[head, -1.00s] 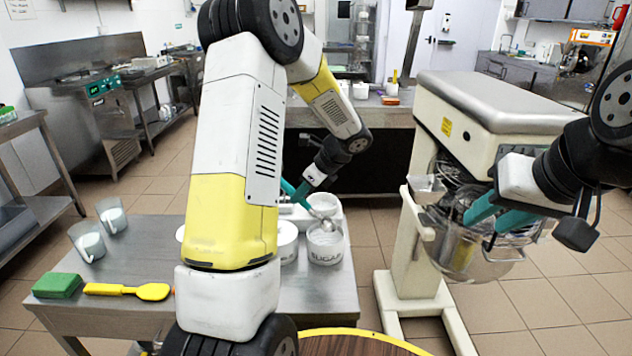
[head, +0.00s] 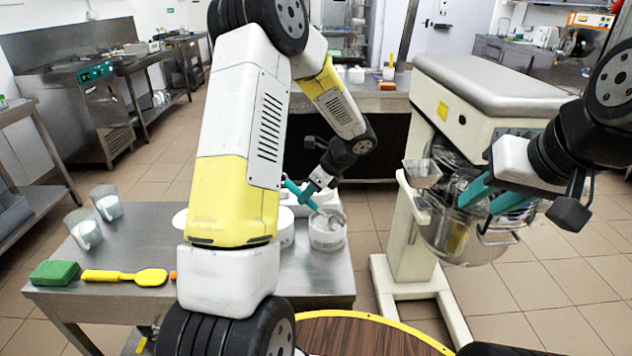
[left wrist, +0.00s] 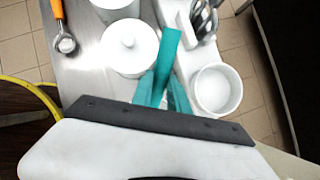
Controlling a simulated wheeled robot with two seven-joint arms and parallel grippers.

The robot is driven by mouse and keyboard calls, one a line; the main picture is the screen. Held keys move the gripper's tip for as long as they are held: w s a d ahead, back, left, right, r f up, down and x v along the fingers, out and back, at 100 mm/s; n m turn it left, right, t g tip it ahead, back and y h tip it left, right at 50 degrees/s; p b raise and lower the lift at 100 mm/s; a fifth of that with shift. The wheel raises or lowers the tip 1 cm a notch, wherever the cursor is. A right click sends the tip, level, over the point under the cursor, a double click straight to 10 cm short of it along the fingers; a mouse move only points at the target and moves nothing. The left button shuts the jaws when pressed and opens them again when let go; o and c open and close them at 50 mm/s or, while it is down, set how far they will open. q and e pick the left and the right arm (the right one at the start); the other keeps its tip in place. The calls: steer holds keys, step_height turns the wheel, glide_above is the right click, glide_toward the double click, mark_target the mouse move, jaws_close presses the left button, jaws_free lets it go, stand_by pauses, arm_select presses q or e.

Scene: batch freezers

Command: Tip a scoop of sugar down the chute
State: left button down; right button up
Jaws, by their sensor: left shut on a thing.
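My left gripper (head: 305,196) is shut on a metal scoop (head: 329,215), whose bowl is at the mouth of the white sugar tub (head: 328,240) on the steel table. In the left wrist view the teal fingers (left wrist: 168,85) are close together beside the sugar tub (left wrist: 217,108), which holds white sugar. The chute (head: 422,173) is a small metal hopper on the left of the mixer's wire guard, above the mixing bowl (head: 455,240). My right gripper (head: 478,205) is open, fingers apart, in front of the guard and bowl.
The mixer (head: 480,90) stands right of the steel table (head: 318,280), with floor between them. A lidded white pot (left wrist: 130,48) stands near the left gripper. Clear jugs (head: 85,232), a green sponge (head: 54,272) and a yellow spatula (head: 125,276) are on the table's left.

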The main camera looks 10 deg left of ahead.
mark_target(292, 183)
arm_select(q)
steer(key=shift+w+a+f+h, duration=0.15)
steer(key=shift+a+h, duration=0.25)
steer(key=shift+a, duration=0.2)
steer(key=shift+d+r, duration=0.1)
steer(key=shift+r, duration=0.55)
steer(key=shift+a+r, duration=0.15)
steer(key=shift+r, duration=0.6)
steer(key=shift+a+r, duration=0.15)
steer(key=shift+r, duration=0.55)
steer(key=shift+a+r, duration=0.2)
steer(key=shift+w+a+g+h, duration=0.15)
steer(key=shift+a+g+h, duration=0.15)
steer(key=shift+a+h, duration=0.45)
steer(key=shift+w+a+r+h, duration=0.1)
steer(key=shift+a+h, duration=0.1)
steer(key=shift+h, duration=0.4)
steer(key=shift+w+a+r+h, duration=0.1)
steer(key=shift+a+h, duration=0.1)
steer(key=shift+h, duration=0.35)
